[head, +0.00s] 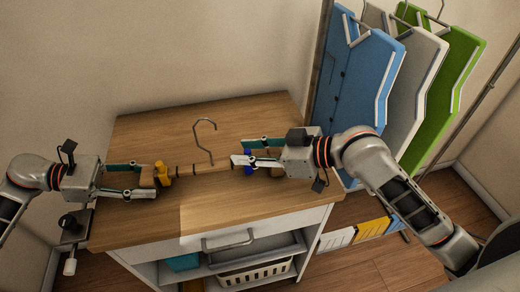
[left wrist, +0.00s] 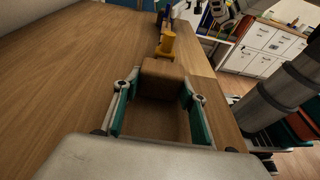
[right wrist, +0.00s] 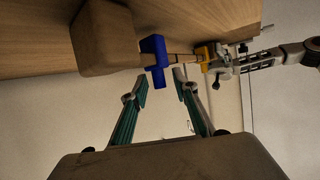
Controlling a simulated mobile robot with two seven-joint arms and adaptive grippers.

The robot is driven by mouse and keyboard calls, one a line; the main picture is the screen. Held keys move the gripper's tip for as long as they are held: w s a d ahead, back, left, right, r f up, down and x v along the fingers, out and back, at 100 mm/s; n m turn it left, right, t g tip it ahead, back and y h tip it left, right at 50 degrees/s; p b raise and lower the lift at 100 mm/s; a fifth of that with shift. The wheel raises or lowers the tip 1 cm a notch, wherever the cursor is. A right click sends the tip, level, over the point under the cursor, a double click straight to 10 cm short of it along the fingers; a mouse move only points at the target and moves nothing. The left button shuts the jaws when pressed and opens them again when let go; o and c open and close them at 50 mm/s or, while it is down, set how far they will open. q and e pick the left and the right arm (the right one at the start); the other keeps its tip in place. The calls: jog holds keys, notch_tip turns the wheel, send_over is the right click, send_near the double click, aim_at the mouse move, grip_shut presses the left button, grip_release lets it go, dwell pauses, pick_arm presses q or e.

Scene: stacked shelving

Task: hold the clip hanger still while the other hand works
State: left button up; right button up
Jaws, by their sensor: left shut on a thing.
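The clip hanger has a wooden bar (head: 205,168), a thin metal hook (head: 203,137) pointing up, a yellow clip (head: 161,173) near its left end and a blue clip (head: 248,157) near its right end. My left gripper (head: 147,178) is shut on the bar's left end block, which shows between the fingers in the left wrist view (left wrist: 162,78). My right gripper (head: 241,151) is open at the blue clip. In the right wrist view the blue clip (right wrist: 154,62) lies just ahead of the parted fingertips, beside the right end block (right wrist: 103,38).
The hanger is over a wooden-topped cabinet (head: 225,210) with a drawer handle (head: 228,240) and a white basket (head: 256,273) below. Blue (head: 350,90), grey (head: 408,85) and green (head: 443,85) garment shapes hang from a rail at the right. The back of the top is clear.

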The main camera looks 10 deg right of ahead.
jog(key=v, duration=1.1)
jog(key=shift+s+d+r, duration=0.15)
jog(key=shift+d+r, duration=0.05)
jog(key=shift+d, duration=0.1)
pick_arm(q)
jog(key=o, duration=0.8)
jog(key=shift+c, duration=0.2)
jog(key=shift+v, duration=3.25)
jog(key=o, duration=0.5)
